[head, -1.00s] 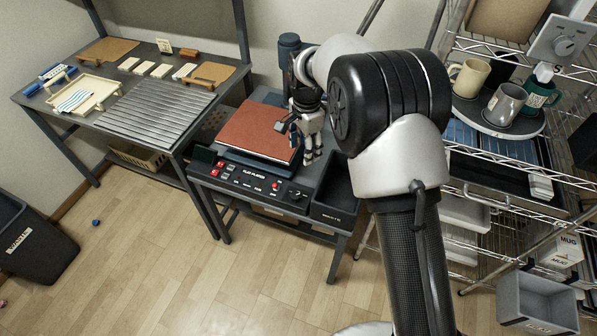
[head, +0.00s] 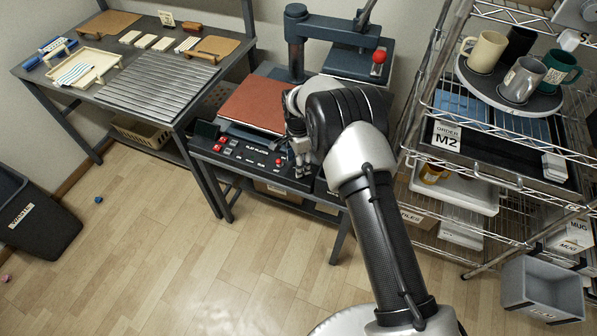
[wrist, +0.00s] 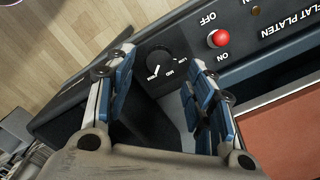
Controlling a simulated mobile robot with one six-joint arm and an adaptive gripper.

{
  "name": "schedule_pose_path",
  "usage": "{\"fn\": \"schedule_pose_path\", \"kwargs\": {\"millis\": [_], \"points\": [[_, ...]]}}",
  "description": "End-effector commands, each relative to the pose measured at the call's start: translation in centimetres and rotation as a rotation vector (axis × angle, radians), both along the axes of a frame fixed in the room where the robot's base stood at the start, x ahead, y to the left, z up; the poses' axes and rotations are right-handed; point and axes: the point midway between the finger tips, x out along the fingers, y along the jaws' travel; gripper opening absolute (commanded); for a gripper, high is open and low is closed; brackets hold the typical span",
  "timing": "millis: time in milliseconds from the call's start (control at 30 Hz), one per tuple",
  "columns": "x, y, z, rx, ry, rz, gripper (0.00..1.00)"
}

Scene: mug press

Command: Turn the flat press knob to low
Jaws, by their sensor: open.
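The flat press knob (wrist: 158,60) is a round black dial on the dark panel in the wrist view. Printed LOW and MID marks and a third mark curve beside it; I cannot make out its pointer setting. My gripper (wrist: 162,72) is open, its two blue-padded fingers on either side of the knob in that view, with no clear contact. In the head view my gripper (head: 301,166) is over the right end of the press's front panel (head: 240,152) and hides the knob. The red-brown platen (head: 252,106) lies behind the panel.
A red switch (wrist: 218,39) marked OFF and ON sits beside the knob. The press's upper arm (head: 335,30), with a red ball handle (head: 379,57), is swung right. A wire shelf with mugs (head: 487,50) stands to the right.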

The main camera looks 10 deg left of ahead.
Motion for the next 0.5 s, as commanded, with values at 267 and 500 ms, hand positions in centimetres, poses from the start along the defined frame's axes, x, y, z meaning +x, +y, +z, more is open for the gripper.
{"fn": "schedule_pose_path", "kwargs": {"millis": [267, 500], "points": [[0.0, 0.0, -3.9, 0.000, 0.000, 0.000, 0.49], [0.0, 0.0, -4.5, 0.000, 0.000, 0.000, 0.49]]}}
